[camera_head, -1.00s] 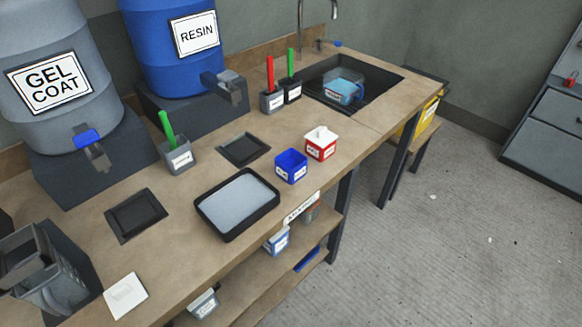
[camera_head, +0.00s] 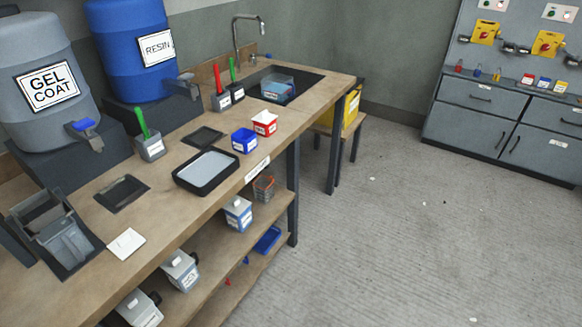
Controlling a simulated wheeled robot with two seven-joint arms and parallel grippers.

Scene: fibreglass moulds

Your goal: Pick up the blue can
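A white and blue can-like container (camera_head: 238,214) with a label stands on the shelf under the workbench. An open blue square container (camera_head: 244,141) with a white label stands on the bench top, beside a red and white one (camera_head: 264,123). The frames do not settle which of the blue things is the blue can. Neither of my grippers is in view.
The workbench (camera_head: 150,205) runs from lower left to a sink (camera_head: 298,90). A blue resin drum (camera_head: 125,50) and a grey gel coat drum (camera_head: 48,90) stand at its back. A grey cabinet (camera_head: 505,125) is at far right.

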